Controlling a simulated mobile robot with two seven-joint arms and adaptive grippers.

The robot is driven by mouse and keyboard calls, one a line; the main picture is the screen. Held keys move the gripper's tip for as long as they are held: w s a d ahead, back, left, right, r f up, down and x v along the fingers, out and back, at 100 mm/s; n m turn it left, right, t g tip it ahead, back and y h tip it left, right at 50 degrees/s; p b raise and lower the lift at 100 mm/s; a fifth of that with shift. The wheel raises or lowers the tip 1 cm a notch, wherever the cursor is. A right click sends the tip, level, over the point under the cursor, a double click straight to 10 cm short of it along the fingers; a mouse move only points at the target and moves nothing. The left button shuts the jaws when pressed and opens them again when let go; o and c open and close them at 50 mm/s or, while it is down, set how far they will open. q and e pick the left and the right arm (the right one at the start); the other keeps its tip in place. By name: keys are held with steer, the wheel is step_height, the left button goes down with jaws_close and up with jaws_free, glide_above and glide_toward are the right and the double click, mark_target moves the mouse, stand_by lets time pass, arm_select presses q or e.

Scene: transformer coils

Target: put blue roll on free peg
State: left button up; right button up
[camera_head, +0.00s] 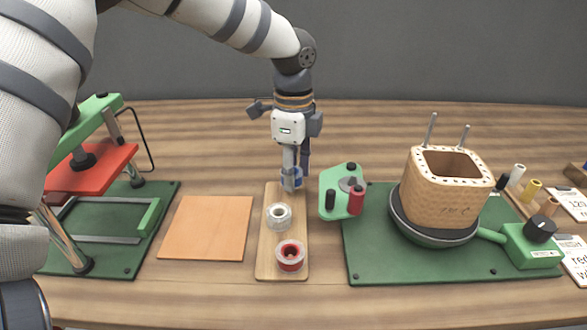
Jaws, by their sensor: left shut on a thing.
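My left gripper (293,181) reaches down over the far end of a narrow wooden board (267,240). It is shut on the blue roll (298,178), which is mostly hidden behind the fingers. I cannot tell whether the roll touches the board. A white roll (279,216) and a red roll (290,256) lie on the board nearer to me. My right gripper is out of view.
A tan perforated coil form (440,195) with two upright rods stands on a green mat (375,262) at right. An orange-tan sheet (205,228) lies left of the board. A green press with a red plate (93,170) stands at far left. Small spools (532,189) are at far right.

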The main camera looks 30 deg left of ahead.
arm_select(q)
steer(key=shift+f, duration=0.2)
steer(key=shift+f, duration=0.35)
steer(key=shift+f, duration=0.2)
steer(key=shift+f, duration=0.4)
steer(key=o, duration=1)
steer(key=shift+c, duration=0.2)
steer(key=o, duration=0.4)
